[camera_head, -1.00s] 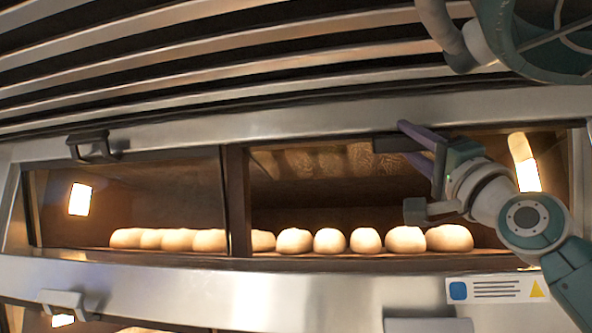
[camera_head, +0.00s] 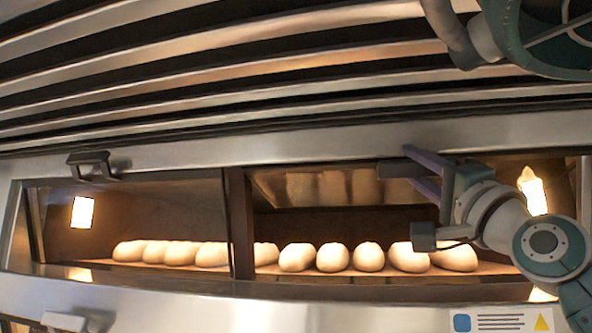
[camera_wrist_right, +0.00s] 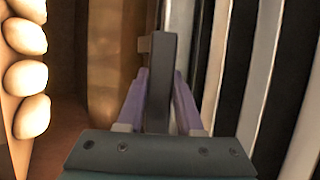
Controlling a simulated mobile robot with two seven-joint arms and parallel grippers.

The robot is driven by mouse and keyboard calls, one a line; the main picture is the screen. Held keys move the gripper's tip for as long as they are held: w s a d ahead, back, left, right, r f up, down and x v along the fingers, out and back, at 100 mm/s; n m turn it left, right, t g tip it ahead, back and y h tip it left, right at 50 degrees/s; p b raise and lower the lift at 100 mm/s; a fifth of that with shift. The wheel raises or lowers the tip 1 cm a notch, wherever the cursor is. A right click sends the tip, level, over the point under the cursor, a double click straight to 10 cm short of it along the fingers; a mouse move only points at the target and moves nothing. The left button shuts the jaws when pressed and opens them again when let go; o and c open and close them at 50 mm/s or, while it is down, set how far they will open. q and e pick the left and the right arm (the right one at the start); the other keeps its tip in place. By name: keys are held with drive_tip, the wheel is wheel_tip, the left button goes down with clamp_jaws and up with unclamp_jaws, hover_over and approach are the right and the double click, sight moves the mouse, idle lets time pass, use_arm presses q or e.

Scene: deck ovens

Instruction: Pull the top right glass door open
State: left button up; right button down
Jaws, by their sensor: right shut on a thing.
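The top right glass door (camera_head: 340,187) is in the head view, with a warm reflection across its upper part. I cannot tell how far it stands open. Its dark bar handle (camera_head: 391,167) is at the door's upper edge. My right gripper (camera_head: 410,167) is shut on this handle, its purple fingers on either side. In the right wrist view the handle (camera_wrist_right: 162,75) lies between the fingers of the gripper (camera_wrist_right: 160,95). Part of the handle is hidden by the gripper. My left gripper is not in view.
Several pale loaves (camera_head: 331,257) sit in a row inside the lit oven. The left glass door (camera_head: 150,205) with its dark handle (camera_head: 91,165) is beside a dark post (camera_head: 240,225). Metal slats (camera_head: 230,70) run above. A label (camera_head: 500,319) is below right.

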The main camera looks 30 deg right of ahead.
drive_tip(key=shift+r, duration=0.2)
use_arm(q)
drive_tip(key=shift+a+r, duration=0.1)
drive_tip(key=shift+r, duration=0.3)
use_arm(e)
drive_tip(key=shift+f, duration=0.15)
drive_tip(key=c, duration=0.6)
unclamp_jaws()
drive_tip(key=shift+o, duration=0.2)
